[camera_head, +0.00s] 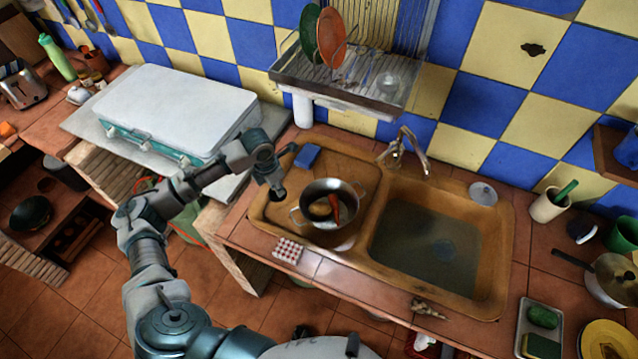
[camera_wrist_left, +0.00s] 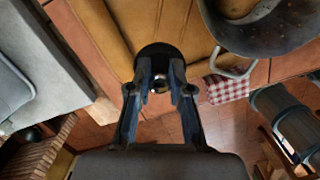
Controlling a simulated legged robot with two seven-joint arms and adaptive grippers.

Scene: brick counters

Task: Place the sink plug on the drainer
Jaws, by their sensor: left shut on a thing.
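My left gripper (camera_head: 274,180) is shut on a dark round piece, which looks like the sink plug (camera_head: 278,195). In the left wrist view the plug (camera_wrist_left: 160,50) shows as a black disc between the fingertips (camera_wrist_left: 160,83). The gripper is over the left edge of the tan ribbed drainer (camera_head: 262,212), left of a metal pot. The drainer's grooves (camera_wrist_left: 110,30) show behind the plug in the wrist view. I cannot tell whether the plug touches the drainer. My right gripper is not in view.
The pot (camera_head: 330,187) stands on the drainer, with a blue sponge (camera_head: 307,156) behind it. The water-filled basin (camera_head: 425,245) and tap (camera_head: 405,147) are to the right. A dish rack (camera_head: 345,85) hangs above.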

